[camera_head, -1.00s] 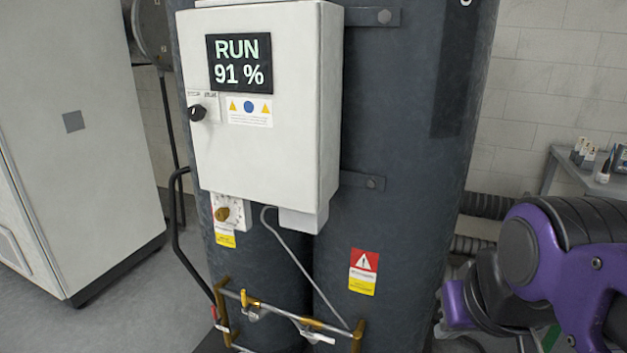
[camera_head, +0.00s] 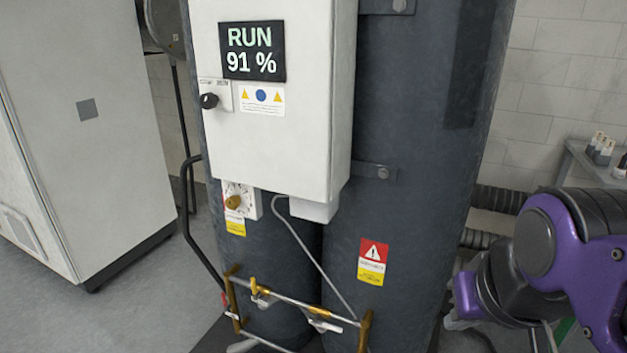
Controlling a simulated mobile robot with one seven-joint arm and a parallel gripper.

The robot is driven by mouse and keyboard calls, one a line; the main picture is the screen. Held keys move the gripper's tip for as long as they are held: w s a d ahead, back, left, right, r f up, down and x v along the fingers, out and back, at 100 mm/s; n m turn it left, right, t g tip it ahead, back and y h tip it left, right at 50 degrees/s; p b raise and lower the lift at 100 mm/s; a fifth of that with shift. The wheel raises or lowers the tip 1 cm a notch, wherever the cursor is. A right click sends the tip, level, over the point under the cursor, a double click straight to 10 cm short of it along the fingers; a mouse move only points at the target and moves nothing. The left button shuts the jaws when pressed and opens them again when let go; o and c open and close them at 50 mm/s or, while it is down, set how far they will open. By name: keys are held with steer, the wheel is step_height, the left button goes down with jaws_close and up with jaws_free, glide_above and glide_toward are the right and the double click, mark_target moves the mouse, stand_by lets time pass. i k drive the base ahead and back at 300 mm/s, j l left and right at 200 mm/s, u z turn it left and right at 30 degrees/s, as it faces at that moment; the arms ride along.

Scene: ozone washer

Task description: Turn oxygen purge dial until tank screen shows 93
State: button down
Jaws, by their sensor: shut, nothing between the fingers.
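The tank screen (camera_head: 252,51) is on the front of a white control box (camera_head: 310,120) and reads RUN 91 %. Below the box, a brass-coloured dial (camera_head: 233,202) sits on a white scale plate fixed to the dark tank. Its markings are too small to read. A black knob (camera_head: 208,101) is on the box's left side, below the screen. My purple and black arm (camera_head: 560,260) is at the right edge, apart from the dial. My gripper is not in view.
Two dark tanks (camera_head: 430,130) stand behind the box. Brass and silver piping (camera_head: 290,304) with valve levers crosses low in front. A pale cabinet (camera_head: 95,140) stands left, with open floor between.

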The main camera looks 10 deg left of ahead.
mark_target(233, 202)
steer(key=j+u, duration=0.45)
steer(key=i+j+u, duration=0.1)
steer(key=j+u, duration=0.15)
steer(key=u, duration=0.15)
steer(key=k+j+z, duration=0.2)
steer(key=z, duration=0.2)
steer(key=k+j+z, duration=0.15)
steer(key=z, duration=0.2)
steer(key=i+l+u, duration=0.15)
steer(key=u, duration=0.25)
steer(key=i+l+u, duration=0.25)
steer(key=u, duration=0.15)
